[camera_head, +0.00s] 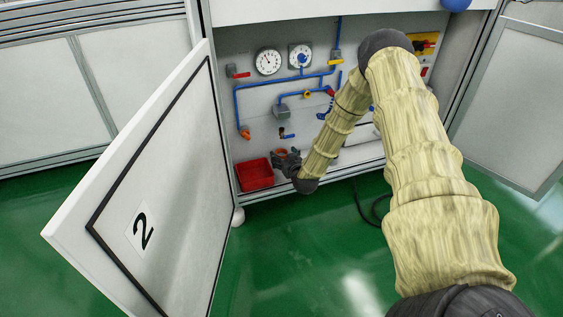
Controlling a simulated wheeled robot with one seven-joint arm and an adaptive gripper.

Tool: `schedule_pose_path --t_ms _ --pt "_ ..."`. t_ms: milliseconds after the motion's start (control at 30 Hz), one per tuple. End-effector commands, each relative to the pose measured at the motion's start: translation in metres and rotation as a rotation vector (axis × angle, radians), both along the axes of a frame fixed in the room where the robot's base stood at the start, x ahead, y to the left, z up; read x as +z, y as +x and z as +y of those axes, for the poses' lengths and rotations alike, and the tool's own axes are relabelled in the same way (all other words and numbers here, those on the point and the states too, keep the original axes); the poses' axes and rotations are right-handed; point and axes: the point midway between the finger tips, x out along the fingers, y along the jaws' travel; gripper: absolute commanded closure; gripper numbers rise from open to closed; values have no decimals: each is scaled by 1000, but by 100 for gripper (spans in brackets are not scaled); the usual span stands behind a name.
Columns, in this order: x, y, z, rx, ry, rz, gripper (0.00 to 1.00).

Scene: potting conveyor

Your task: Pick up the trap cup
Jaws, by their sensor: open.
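My gripper (281,162) is open inside the cabinet, low in front of the back panel and just right of the red bin. An orange, round-rimmed part (280,152) shows right behind and above the fingers. It may be the trap cup, but it is small and partly hidden by the gripper. I cannot tell whether the fingers are around it or only in front of it. My arm in its pale yellow sleeve covers the right part of the cabinet.
A red bin (254,175) stands on the cabinet floor. Blue pipes (262,85) with valves and two gauges (268,61) are on the back panel. The open door (150,190) marked 2 stands to the left. A dark cable (366,211) lies on the green floor.

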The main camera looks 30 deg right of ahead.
Motion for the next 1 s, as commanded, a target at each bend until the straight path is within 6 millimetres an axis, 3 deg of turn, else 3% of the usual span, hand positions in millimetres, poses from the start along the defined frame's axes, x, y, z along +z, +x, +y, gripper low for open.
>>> schedule_pose_path --t_ms 400,433,667,1000 --pt "-3 11 -3 1 0 0 31" --pt "-3 11 -3 1 0 0 32" --pt "-3 11 -2 1 0 0 72" --pt "-1 11 -2 1 0 0 75"
